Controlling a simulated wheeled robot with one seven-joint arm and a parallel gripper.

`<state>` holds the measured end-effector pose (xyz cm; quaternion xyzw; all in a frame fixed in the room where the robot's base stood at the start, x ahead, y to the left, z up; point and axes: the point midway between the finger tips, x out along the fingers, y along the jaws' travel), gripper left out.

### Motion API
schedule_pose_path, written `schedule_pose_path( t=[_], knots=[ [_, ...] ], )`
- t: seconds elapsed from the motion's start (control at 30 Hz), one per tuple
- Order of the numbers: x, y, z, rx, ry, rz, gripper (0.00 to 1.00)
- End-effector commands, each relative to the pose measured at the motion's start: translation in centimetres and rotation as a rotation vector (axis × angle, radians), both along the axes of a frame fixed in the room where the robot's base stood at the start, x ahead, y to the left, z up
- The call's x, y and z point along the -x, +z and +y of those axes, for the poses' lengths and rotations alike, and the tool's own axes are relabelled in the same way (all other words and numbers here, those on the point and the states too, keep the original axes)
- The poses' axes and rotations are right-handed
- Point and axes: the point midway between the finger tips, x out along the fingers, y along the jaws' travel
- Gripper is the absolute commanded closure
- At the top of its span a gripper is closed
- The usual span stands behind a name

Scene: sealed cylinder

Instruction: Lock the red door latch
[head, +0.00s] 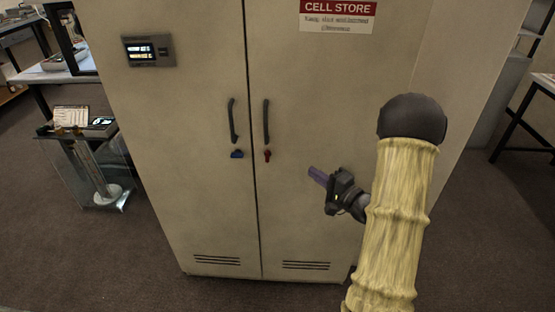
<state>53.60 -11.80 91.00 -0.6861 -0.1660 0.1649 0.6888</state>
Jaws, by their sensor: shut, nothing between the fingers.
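The red door latch (267,155) is a small red piece on the right door (310,110) of a tall beige cabinet. It sits just below that door's dark curved handle (266,121) and appears to hang downward. A blue latch (237,154) sits to its left on the left door (200,110), below the other handle (232,120). Both doors look closed along the centre seam. My gripper (312,172) is shut and empty, in front of the right door, to the right of and slightly lower than the red latch, pointing left toward it. A gap separates them.
A "CELL STORE" sign (338,14) is high on the right door, and a small display panel (148,50) is on the left door. A glass-sided stand (85,160) is at the left. A table (540,85) is at the far right. Carpet is clear in front.

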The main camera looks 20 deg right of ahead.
Motion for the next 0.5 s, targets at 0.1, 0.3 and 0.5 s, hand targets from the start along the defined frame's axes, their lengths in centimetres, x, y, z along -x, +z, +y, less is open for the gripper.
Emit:
schedule_pose_path(
  t=[0.1, 0.3, 0.5],
  knots=[
    [0.0, 0.0, 0.0, 0.002, -0.001, 0.000, 1.00],
    [-0.7, 0.0, 0.4, 0.004, 0.002, 0.001, 1.00],
    [-3.1, 0.0, 1.7, 0.005, 0.003, -0.001, 1.00]
  ],
)
